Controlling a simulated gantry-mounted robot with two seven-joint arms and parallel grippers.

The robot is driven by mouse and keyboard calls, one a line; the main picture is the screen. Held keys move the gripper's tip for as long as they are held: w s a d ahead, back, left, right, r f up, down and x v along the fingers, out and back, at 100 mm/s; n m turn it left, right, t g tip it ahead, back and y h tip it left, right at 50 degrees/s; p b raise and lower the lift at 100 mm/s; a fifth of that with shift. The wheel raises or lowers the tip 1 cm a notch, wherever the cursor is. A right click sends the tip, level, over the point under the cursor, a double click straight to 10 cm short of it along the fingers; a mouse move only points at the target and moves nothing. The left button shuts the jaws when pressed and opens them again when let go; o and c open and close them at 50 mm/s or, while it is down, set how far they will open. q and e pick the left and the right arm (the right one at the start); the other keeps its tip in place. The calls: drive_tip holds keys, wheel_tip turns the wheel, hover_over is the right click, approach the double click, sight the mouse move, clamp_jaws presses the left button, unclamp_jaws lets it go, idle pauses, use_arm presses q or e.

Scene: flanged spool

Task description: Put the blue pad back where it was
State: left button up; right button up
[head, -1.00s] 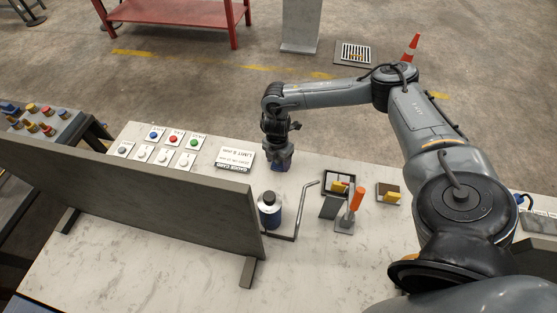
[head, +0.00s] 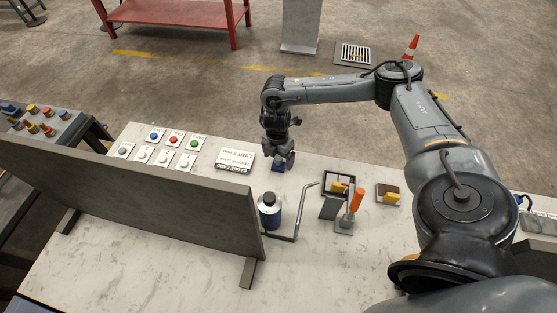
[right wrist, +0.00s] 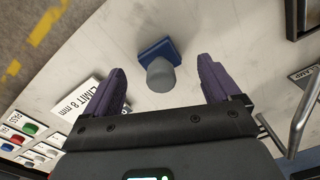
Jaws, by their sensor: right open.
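The blue pad (right wrist: 157,47) lies on the white table in the right wrist view, with a grey round knob (right wrist: 161,76) standing up from it. In the head view the blue pad (head: 277,168) shows only in part under my right gripper (head: 281,158). My right gripper (right wrist: 163,84) is open, its purple fingers on either side of the knob with clear gaps. The pad appears to rest on the tabletop, not held. My left gripper is in neither view.
The white LIMIT 8 mm card (head: 235,160) lies just left of the pad. A dark bottle (head: 269,211), a bent metal rod (head: 302,208), an orange-handled tool (head: 355,201) and a dark frame (head: 338,184) stand nearer. A grey panel (head: 140,200) fills the left front.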

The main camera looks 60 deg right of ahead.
sight(278, 157)
wheel_tip(278, 157, up, 8)
drive_tip(key=shift+w+r+p, duration=0.1)
drive_tip(key=shift+w+p, duration=0.05)
drive_tip(key=shift+p, duration=0.85)
drive_tip(key=shift+r+p, duration=0.5)
drive_tip(key=shift+r, duration=0.1)
